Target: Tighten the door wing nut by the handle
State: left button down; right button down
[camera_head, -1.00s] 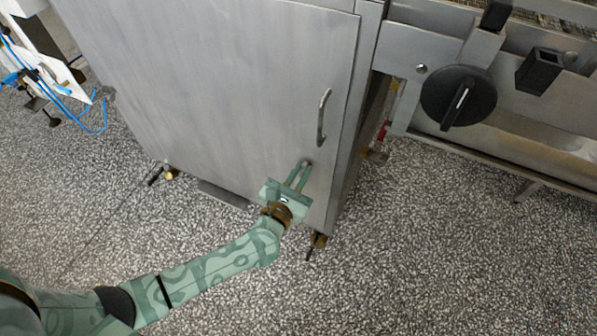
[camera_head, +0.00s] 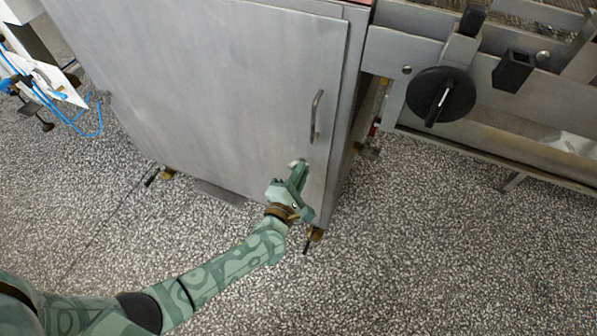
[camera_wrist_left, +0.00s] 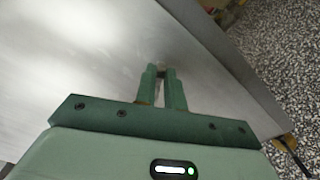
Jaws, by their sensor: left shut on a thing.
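The steel cabinet door (camera_head: 220,90) fills the upper left of the head view, with its bar handle (camera_head: 316,116) near the right edge. The wing nut (camera_head: 297,163) is a small light piece on the door below the handle, mostly hidden by my fingers. My left gripper (camera_head: 299,168) is shut on it, its fingers pointing at the door. In the left wrist view the gripper (camera_wrist_left: 163,75) has its fingertips against the door face, with a small dark bit of the wing nut (camera_wrist_left: 162,72) between them. My right gripper is not in view.
A black knob (camera_head: 440,96) and a black square-ended part (camera_head: 513,70) sit on the machine frame at the right. Blue hoses (camera_head: 75,122) hang at the far left. The cabinet stands on short feet (camera_head: 315,234) on speckled floor, which is open in front.

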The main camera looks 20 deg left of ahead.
pick_arm(q)
jog(key=m, duration=0.2)
jog(key=f+m, duration=0.1)
jog(key=m, duration=0.2)
jog(key=shift+d, duration=0.15)
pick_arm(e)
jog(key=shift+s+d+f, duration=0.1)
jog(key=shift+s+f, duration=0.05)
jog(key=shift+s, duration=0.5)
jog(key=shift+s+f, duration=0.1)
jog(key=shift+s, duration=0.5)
pick_arm(q)
jog(key=shift+p, duration=0.3)
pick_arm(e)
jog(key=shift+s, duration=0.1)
pick_arm(q)
jog(key=c, duration=1.5)
grip_release()
